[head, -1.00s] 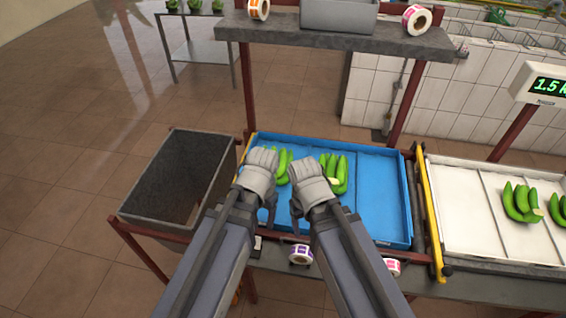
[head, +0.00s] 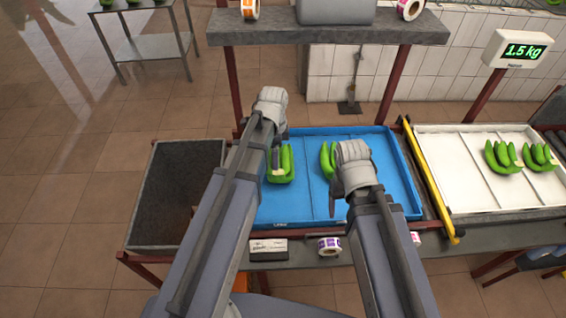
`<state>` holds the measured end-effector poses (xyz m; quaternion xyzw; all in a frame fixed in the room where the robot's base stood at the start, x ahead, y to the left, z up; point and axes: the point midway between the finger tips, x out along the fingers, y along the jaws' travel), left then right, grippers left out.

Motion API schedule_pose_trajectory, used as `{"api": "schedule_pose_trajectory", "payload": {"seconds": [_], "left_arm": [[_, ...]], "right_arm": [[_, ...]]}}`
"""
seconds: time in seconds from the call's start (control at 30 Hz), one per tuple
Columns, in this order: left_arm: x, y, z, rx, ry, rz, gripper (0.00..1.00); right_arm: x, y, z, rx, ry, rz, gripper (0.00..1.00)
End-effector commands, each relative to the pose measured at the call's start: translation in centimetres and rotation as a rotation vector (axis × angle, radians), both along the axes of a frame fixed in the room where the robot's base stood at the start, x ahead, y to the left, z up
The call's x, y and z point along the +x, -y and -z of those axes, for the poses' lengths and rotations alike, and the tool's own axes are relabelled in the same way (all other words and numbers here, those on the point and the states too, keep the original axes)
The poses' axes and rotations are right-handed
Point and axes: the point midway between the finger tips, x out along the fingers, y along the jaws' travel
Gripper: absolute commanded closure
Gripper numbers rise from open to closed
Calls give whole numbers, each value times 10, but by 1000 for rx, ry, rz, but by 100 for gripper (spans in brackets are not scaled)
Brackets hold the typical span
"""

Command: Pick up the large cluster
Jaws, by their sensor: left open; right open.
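Two green banana clusters are in the blue tray (head: 307,203). The left cluster (head: 287,166) is partly covered by my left arm. The right cluster (head: 327,160) is mostly hidden behind my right gripper, so I cannot tell which of the two is larger. My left gripper (head: 271,100) is open and shows over the tray's back edge, above the left cluster in the picture. My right gripper (head: 354,155) is open and shows over the right part of the tray, beside the right cluster. Neither gripper visibly holds anything.
A white tray (head: 465,190) on the right holds two more clusters (head: 503,157), under a display (head: 520,50) reading 1.5 kg. A dark bin (head: 178,190) stands left of the blue tray. A grey shelf (head: 330,32) spans above the back.

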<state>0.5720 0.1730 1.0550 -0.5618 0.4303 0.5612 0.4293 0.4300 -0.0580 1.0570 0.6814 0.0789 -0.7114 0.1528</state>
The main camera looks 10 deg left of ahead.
Motion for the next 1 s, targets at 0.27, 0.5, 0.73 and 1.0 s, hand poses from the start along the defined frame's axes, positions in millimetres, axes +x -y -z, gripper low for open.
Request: {"api": "schedule_pose_trajectory", "payload": {"seconds": [0.27,0.5,0.73,1.0], "left_arm": [[0,1,16,0,0,0,29],[0,1,28,0,0,-1,29],[1,3,35,0,0,-1,29],[3,8,68,0,0,0,29]], "right_arm": [[0,0,16,0,0,-2,29],[0,0,28,-1,0,-4,29],[0,0,35,-1,0,-3,29],[0,0,68,-1,0,-2,29]]}}
